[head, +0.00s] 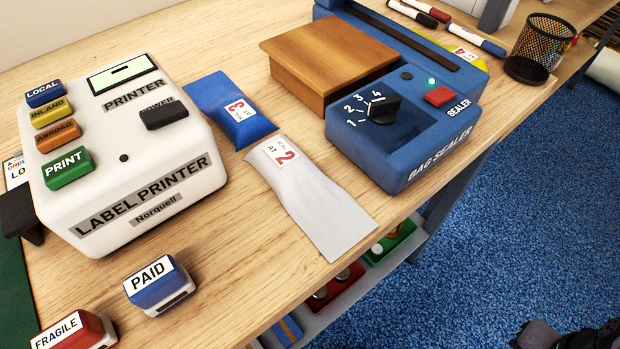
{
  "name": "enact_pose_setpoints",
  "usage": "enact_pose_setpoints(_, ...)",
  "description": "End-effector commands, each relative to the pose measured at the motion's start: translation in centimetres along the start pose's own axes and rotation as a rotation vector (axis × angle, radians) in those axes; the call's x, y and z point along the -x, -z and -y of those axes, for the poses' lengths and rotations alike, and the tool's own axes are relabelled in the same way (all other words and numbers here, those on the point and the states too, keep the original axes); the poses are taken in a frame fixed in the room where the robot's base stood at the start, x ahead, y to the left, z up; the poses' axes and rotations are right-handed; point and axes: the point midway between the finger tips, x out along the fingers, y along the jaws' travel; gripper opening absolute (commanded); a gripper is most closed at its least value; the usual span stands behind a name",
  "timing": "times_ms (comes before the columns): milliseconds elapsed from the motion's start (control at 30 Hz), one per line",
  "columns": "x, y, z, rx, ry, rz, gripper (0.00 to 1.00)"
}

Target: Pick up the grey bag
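The grey bag (323,208) lies flat on the wooden table, with a white label reading "2" on its upper, fuller end. Its flat lower end reaches the table's front edge. A blue bag (228,107) labelled "3" lies just behind it, close to its upper end. A dark mechanical part, apparently of my gripper (568,335), shows at the bottom right corner over the blue floor, well apart from the grey bag. It is cut off by the frame, and its fingertips cannot be made out.
A white label printer (128,170) stands left of the bags. A blue bag sealer (405,140) with a wooden block (328,55) stands to the right. PAID (158,287) and FRAGILE (75,332) stamps are at the front left. A mesh cup (540,50) stands at the back right.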

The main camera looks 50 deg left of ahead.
Motion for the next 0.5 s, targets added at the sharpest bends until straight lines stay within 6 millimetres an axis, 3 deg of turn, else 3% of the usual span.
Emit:
enact_pose_setpoints(333,0.0,0.0,0.0,0.0,0.0,0.0,0.0)
enact_pose_setpoints(367,0.0,0.0,0.0,0.0,0.0,0.0,0.02)
enact_pose_setpoints(500,0.0,0.0,0.0,0.0,0.0,0.0,0.36)
